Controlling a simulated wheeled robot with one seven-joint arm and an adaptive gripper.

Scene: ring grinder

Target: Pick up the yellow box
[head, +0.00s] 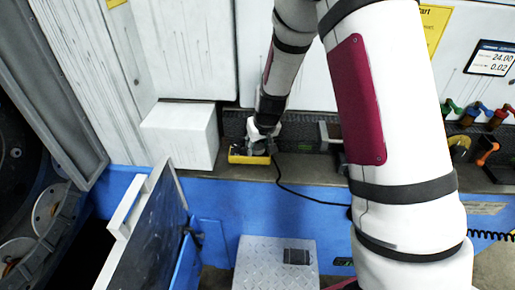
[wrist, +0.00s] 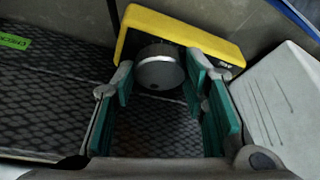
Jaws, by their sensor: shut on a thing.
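The yellow box (head: 238,158) is at the end of my gripper (head: 262,138), on or just above the grey ledge; the head view does not show which. In the wrist view the yellow box (wrist: 185,33) lies across the top, slightly tilted. A round silver knob (wrist: 160,72) shows at its near side. My gripper (wrist: 158,82) has its teal-padded fingers on both sides of the knob and is shut on the box by it. The underside of the box is hidden.
A white block (head: 185,135) stands left of the box. A grey fixture (head: 331,135) is on the ledge to the right. A black cable (head: 300,195) hangs from near the gripper. An open panel (head: 150,235) juts out at lower left. Coloured handles (head: 480,110) are at far right.

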